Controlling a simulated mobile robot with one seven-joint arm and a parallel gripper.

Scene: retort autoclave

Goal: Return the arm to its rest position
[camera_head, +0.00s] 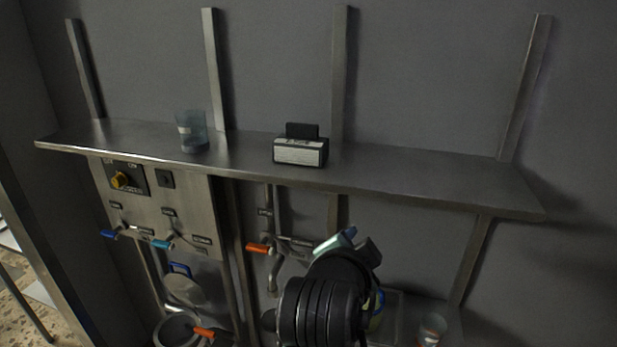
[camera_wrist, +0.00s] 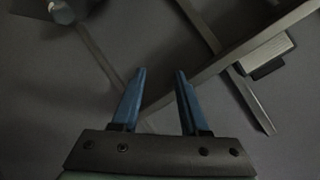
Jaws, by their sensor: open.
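My gripper shows in the wrist view (camera_wrist: 158,85), with its two blue fingers apart and nothing between them. In the head view my black arm end covers the lower middle of the picture, below the front edge of the steel shelf (camera_head: 430,182). The gripper fingers are mostly hidden there behind my arm.
On the shelf stand a clear beaker (camera_head: 192,132) and a small black-and-white device (camera_head: 300,150). Below are a control panel (camera_head: 150,205) with a yellow knob, orange-handled valve (camera_head: 258,248), round hatch (camera_head: 185,290) and a cup (camera_head: 432,328) at lower right.

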